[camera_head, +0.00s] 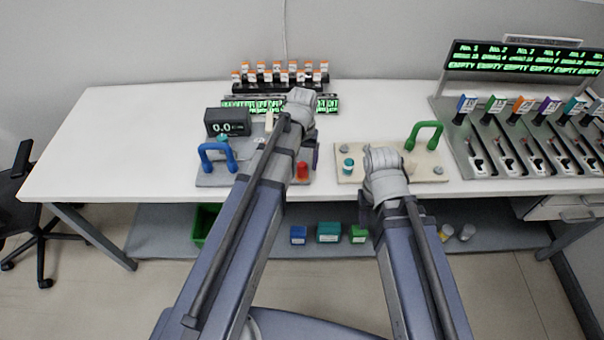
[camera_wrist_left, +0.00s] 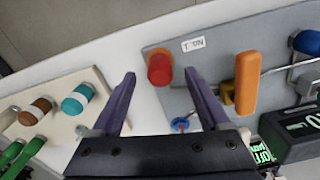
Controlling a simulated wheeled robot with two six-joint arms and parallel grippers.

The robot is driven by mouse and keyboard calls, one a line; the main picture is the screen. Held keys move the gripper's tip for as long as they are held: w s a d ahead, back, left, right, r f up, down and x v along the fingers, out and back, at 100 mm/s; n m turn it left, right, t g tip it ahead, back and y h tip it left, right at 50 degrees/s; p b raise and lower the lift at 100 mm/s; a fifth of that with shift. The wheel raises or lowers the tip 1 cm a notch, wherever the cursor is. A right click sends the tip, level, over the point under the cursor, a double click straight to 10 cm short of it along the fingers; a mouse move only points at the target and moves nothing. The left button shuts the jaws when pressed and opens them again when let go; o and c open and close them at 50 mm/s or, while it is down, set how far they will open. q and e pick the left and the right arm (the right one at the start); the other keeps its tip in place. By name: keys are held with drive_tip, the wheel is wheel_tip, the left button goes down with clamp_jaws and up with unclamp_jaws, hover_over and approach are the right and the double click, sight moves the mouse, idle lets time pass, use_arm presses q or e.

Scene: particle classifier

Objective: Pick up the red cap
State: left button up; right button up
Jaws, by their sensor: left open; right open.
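The red cap (camera_wrist_left: 159,70) sits on an orange-brown round part at the edge of the grey board (camera_wrist_left: 215,70). In the head view the red cap (camera_head: 303,171) shows beside my left arm. My left gripper (camera_wrist_left: 161,76) is open and empty, with one dark purple finger on each side of the red cap in the picture. I cannot tell how far the fingertips are above it. In the head view the left gripper (camera_head: 315,157) is mostly hidden by its own arm. My right wrist is over the cream board, and its jaws are hidden behind the arm.
The grey board has a blue handle (camera_head: 217,152) and a scale display (camera_head: 228,122). The table's left end is clear.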

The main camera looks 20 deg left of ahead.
use_arm(q)
wheel_tip(320, 180, down, 2)
drive_tip(key=shift+f+b, duration=0.2)
drive_tip(key=shift+b, duration=0.5)
drive_tip(key=shift+r, duration=0.1)
clamp_jaws()
